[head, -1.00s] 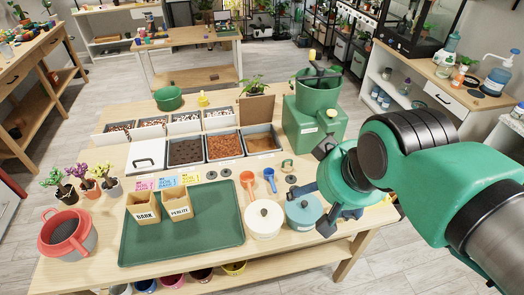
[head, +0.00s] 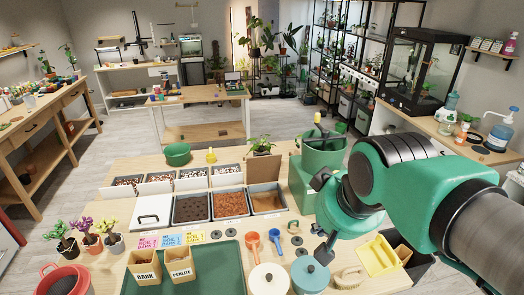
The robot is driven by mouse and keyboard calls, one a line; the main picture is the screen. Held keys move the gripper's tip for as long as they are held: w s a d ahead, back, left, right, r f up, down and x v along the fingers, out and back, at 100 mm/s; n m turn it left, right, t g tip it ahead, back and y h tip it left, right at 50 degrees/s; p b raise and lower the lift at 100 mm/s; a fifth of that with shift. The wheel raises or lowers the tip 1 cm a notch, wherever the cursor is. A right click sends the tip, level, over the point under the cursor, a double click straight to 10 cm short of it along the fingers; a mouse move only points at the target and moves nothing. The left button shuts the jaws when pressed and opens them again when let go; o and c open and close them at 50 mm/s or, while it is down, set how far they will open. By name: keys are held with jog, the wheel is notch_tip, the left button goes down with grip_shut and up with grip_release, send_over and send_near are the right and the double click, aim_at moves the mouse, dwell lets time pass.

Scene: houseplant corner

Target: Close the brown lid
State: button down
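The brown lid (head: 262,169) stands upright as a flat panel at the back edge of the rightmost front bin, so it is open. That bin (head: 282,210) is grey and holds tan material. My gripper (head: 319,217) is to the right of the bin and nearer to me, apart from the lid. Its dark fingers are spread wide with nothing visible between them.
A green pot-like machine (head: 304,184) stands right of the brown lid, close behind my gripper. A potted plant (head: 260,143) shows behind the lid. Bins with orange-brown (head: 230,204) and dark contents (head: 191,208) stand to the left. A teal lidded pot (head: 310,274) is below my gripper.

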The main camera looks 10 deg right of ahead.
jog(key=w+r+p, duration=0.3)
jog(key=w, duration=1)
jog(key=w+r+p, duration=0.4)
jog(key=w, duration=0.8)
jog(key=w+r+p, duration=0.3)
jog(key=w, duration=1)
jog(key=w+d+f+g+p, duration=0.1)
jog(key=w+f+p, duration=0.45)
jog(key=w, duration=0.75)
jog(key=w+f+p, duration=0.3)
jog(key=w+f, duration=0.5)
jog(key=w, duration=0.5)
jog(key=w+r+p+x, duration=0.1)
jog(key=w+p+x, duration=0.1)
jog(key=x, duration=0.9)
jog(key=shift+w+d+f+p, duration=0.2)
jog(key=shift+w+d+p, duration=0.1)
jog(key=shift+p, duration=0.15)
jog(key=shift+f, duration=0.2)
notch_tip(320, 180, down, 9)
jog(key=p, duration=0.2)
jog(key=shift+s, duration=0.2)
